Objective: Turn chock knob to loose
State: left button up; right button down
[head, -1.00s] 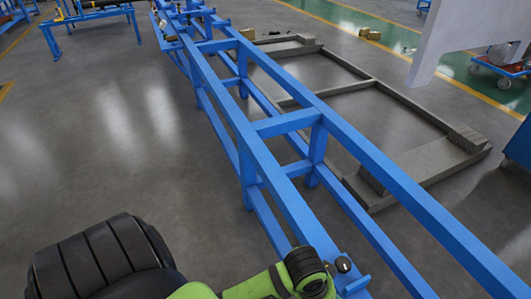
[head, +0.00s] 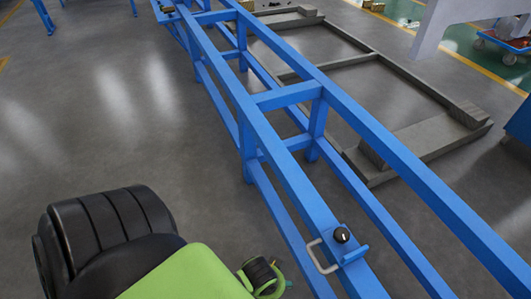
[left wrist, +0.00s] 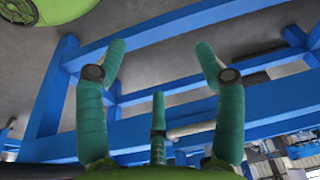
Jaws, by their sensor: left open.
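The chock knob (head: 342,235) is a small round black knob with a white mark, on a blue bracket on top of the blue frame's near rail, in the lower middle of the head view. A pale grey handle (head: 318,256) stands just left of it. My left arm comes in from the lower left, and its green and black end part is left of the handle, apart from the knob. In the left wrist view, my left gripper (left wrist: 161,49) has its green fingers spread with nothing between them. I cannot make out the knob there. My right gripper is not in view.
The long blue frame (head: 287,95) with crossbars runs from the back to the lower right. A grey floor frame (head: 425,138) lies behind it on the right. The grey floor left of the blue frame is clear.

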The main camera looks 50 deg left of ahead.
pick_arm(q)
jog(key=s+f, duration=0.3)
jog(key=f, duration=0.6)
jog(key=shift+a+g, duration=0.15)
jog(key=shift+g, duration=0.15)
jog(key=s+a+f+g, duration=0.1)
jog(key=s+a+f, duration=0.1)
jog(key=s+f, duration=1.1)
jog(key=shift+s+a+f, duration=0.25)
jog(key=shift+s+a, duration=0.15)
jog(key=shift+s, duration=0.85)
jog(key=shift+m, duration=0.3)
